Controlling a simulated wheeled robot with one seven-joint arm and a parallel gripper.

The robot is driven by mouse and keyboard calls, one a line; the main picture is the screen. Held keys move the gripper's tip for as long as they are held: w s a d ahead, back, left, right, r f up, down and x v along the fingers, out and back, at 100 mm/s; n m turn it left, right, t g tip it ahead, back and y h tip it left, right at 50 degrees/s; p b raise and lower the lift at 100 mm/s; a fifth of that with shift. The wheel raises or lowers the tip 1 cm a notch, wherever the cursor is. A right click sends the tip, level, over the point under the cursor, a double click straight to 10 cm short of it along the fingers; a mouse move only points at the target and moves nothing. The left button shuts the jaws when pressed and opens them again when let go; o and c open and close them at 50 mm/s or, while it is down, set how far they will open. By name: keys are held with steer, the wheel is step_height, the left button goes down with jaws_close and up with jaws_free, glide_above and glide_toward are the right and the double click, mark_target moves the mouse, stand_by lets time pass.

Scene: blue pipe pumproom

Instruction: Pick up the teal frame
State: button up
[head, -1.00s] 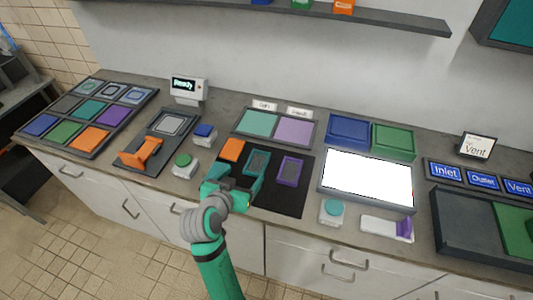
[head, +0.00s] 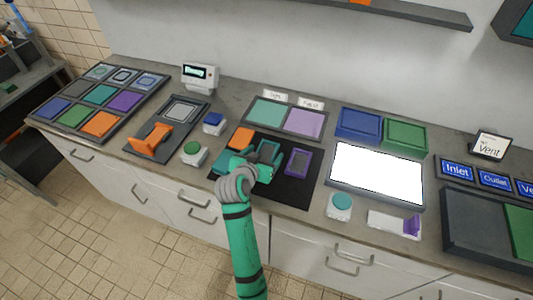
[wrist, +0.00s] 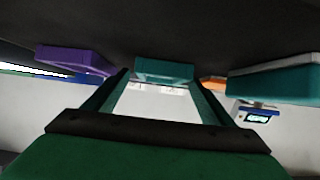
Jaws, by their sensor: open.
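The teal frame (head: 268,147) lies on the black mat in the middle of the counter, between an orange piece (head: 240,137) and a purple frame (head: 299,162). My gripper (head: 261,165) is low over the mat at the near side of the teal frame and hides part of it. In the wrist view, the teal frame (wrist: 165,69) shows ahead, between the two open fingers of my gripper (wrist: 161,75). The gripper is empty; I cannot tell whether it touches the frame.
Another teal piece (head: 227,160) lies left of my gripper; it shows close at the right in the wrist view (wrist: 275,84). The purple frame (wrist: 75,60) shows at the left there. A tray with teal and lilac panels (head: 303,122) stands behind the black mat (head: 290,188).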

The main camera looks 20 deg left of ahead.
steer(key=shift+w+a+f, duration=0.1)
steer(key=shift+w+a, duration=0.05)
steer(key=shift+w, duration=0.1)
steer(key=shift+s+a, duration=0.1)
steer(key=c, duration=1.2)
steer(key=shift+d, duration=0.35)
